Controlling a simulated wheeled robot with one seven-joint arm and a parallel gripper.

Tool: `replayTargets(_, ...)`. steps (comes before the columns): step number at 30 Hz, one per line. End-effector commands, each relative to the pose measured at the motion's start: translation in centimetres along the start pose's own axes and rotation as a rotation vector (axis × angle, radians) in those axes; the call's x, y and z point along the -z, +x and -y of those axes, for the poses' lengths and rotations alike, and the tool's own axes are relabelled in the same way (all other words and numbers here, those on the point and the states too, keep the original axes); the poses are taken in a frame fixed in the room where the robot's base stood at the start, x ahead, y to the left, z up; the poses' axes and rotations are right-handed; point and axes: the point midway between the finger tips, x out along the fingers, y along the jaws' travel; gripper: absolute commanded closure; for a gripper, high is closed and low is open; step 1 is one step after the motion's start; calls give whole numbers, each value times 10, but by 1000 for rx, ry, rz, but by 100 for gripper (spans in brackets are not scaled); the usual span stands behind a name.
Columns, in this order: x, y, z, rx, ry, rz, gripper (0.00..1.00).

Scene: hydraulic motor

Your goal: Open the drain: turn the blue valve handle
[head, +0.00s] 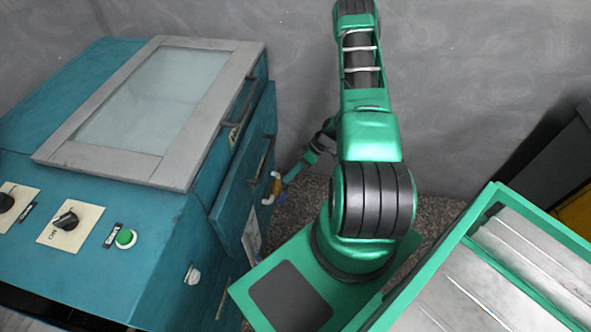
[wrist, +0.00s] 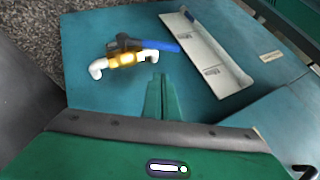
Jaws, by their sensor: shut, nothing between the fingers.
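The drain valve has a brass body (wrist: 124,60) with white pipe ends, and it sits on the teal machine's side panel. Its blue handle (wrist: 164,46) extends to the right from the dark stem in the wrist view. In the head view the small brass valve (head: 275,184) shows at the machine's side, with the blue handle (head: 281,199) partly visible below it. My gripper (wrist: 161,78) is shut and empty. Its green fingertips show just below and right of the valve in the wrist view; whether they touch it I cannot tell. In the head view my gripper (head: 291,176) is small beside the valve.
The teal machine (head: 110,250) fills the left, with knobs and a green button (head: 125,238). A white bracket or tray (wrist: 208,58) is on the panel right of the valve in the wrist view. A grey wall (head: 480,80) stands behind.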

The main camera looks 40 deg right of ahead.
Motion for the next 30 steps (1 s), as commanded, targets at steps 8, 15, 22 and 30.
replayTargets(8,-12,44,0,1,2,1,100)
replayTargets(15,-26,58,0,0,1,0,100)
replayTargets(22,-28,59,0,0,0,0,100)
replayTargets(30,-28,59,0,0,0,1,100)
